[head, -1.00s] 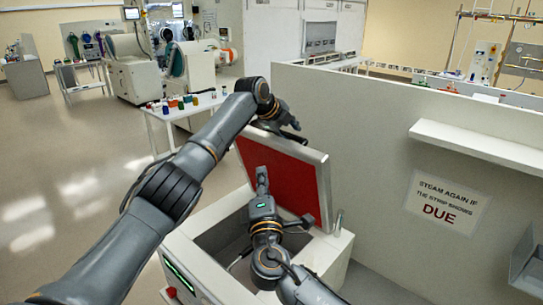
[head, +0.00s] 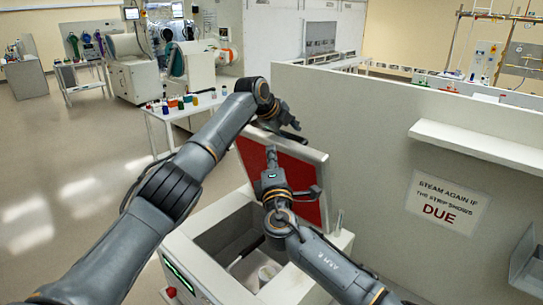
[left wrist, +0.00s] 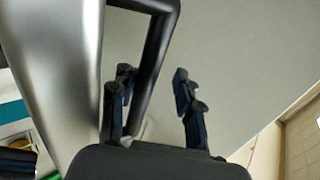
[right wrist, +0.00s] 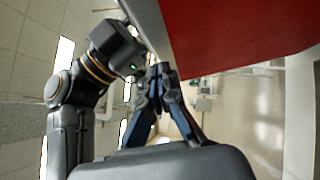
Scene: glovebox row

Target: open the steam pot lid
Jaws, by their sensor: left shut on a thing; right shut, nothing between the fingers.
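The steam pot lid (head: 316,158) stands raised and tilted back, its red inner face (head: 252,150) toward me. The white pot body (head: 192,238) is below it, with its grey well open. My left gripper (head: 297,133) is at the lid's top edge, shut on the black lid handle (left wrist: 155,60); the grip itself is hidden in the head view. My right gripper (head: 271,152) is shut and empty in front of the red face. In the right wrist view its fingertips (right wrist: 160,70) are together near the red lid (right wrist: 240,35); I cannot tell whether they touch.
A pale round item (head: 267,271) lies in the well, partly hidden by my right arm. A grey partition (head: 385,120) with a white shelf (head: 480,145) and a "DUE" sign (head: 447,202) stands to the right. A table with small bottles (head: 185,103) is behind. Floor at left is clear.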

